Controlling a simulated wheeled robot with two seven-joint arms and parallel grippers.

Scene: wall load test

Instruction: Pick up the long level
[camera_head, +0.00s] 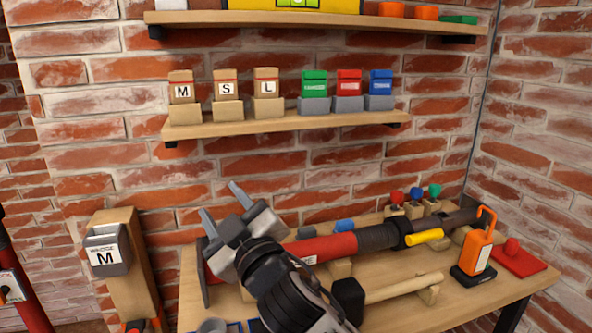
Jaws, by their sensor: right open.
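The long level (255,4) is a yellow bar with a bright green vial window. It lies on the upper wooden shelf (225,17) at the top of the view, and the picture's top edge cuts it off. My right gripper (224,209) is open and empty, its two fingers pointing up and left. It is well below the level, in front of the brick wall and over the left part of the workbench. My left gripper is not in view.
A lower shelf (290,124) holds boxes marked M, S, L and several coloured ones. The workbench (400,316) carries a red and black tool (325,247), a mallet (349,300) and an orange device (477,255). Orange and green items sit right of the level.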

